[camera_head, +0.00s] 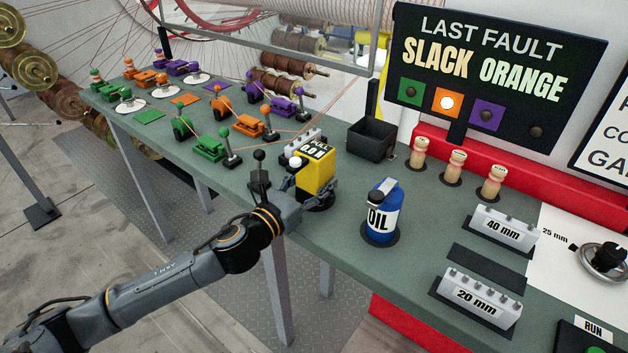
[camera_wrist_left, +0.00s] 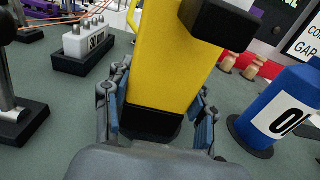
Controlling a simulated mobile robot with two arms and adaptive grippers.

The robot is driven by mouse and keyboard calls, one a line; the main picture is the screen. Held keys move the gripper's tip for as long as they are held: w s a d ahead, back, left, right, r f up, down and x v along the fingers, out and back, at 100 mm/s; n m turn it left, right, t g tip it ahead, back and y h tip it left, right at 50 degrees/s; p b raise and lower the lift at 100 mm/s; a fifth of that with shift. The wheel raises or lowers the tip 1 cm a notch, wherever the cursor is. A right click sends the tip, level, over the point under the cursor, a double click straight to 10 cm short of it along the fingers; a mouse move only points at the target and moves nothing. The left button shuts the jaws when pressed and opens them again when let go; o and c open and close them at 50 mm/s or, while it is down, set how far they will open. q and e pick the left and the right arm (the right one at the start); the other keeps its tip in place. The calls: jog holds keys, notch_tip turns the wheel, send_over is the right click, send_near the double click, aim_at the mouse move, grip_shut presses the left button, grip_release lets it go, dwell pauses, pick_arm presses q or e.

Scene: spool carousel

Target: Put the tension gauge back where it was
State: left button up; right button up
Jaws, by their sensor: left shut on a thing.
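The tension gauge is a yellow box with a black display (camera_head: 316,178) reading "PULL". My left gripper (camera_head: 308,194) is shut on its lower part, with a finger on each side. In the left wrist view the yellow body (camera_wrist_left: 165,65) fills the middle, between the blue-padded fingers (camera_wrist_left: 160,118). The gauge stands roughly upright at the front edge of the green table (camera_head: 345,225). A dark round patch (camera_head: 321,205) shows under and beside it. I cannot tell whether its base touches the table. My right gripper is not in view.
A blue oil can (camera_head: 381,212) stands to the right. A grey gap block (camera_wrist_left: 88,42) and a black-knobbed lever (camera_head: 259,172) are close on the left. A black bin (camera_head: 372,139) stands behind. Gap blocks marked 40 mm (camera_head: 503,233) and 20 mm (camera_head: 478,299) are farther right.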

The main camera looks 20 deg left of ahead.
pick_arm(q)
jog(key=shift+f, duration=0.1)
jog(key=o, duration=1.4)
jog(key=shift+s, duration=0.15)
jog(key=b+v, duration=0.3)
jog(key=v, duration=0.8)
jog(key=shift+s+a, duration=0.2)
jog(key=shift+s, duration=0.15)
